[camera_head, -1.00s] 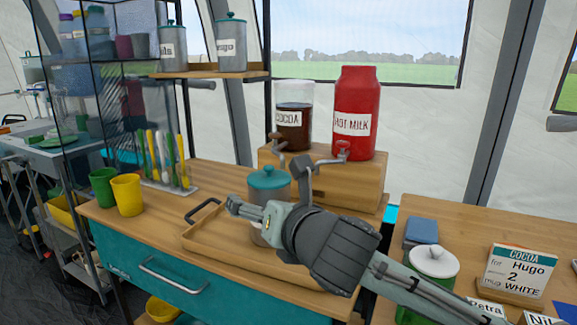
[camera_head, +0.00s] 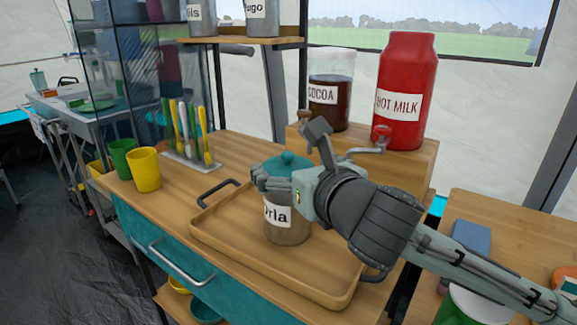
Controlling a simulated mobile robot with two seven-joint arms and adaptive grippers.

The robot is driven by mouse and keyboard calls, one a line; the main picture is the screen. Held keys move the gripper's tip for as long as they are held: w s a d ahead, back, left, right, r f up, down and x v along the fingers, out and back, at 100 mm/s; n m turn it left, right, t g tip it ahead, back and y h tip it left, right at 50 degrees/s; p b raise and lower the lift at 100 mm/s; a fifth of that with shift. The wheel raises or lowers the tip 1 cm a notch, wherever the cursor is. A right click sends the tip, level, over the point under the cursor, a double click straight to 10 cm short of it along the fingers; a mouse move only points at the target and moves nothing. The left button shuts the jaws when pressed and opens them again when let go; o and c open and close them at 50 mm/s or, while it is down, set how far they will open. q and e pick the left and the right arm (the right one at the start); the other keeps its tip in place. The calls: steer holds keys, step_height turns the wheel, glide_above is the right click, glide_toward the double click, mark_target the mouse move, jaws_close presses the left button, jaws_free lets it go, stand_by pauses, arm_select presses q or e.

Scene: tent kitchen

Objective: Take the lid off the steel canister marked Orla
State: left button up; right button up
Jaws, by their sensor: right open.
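The steel canister (camera_head: 288,230) marked "Orla" stands upright on a wooden tray. Its teal lid (camera_head: 289,163) with a round knob sits on top. My right gripper (camera_head: 262,180) reaches in from the right, in front of the upper part of the canister, and hides part of the lid's edge and the label. It is open; I cannot tell whether its fingers touch the canister. My left gripper is not in view.
The wooden tray (camera_head: 232,247) has dark handles. Behind it, a cocoa dispenser (camera_head: 330,95) and a red hot milk dispenser (camera_head: 405,90) stand on a wooden riser (camera_head: 425,160). A yellow cup (camera_head: 144,170) and green cup (camera_head: 122,158) stand at left.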

steer(key=shift+x, duration=1.45)
steer(key=shift+d, duration=0.1)
steer(key=c, duration=1.1)
steer(key=shift+f, duration=0.1)
steer(key=shift+c, duration=0.8)
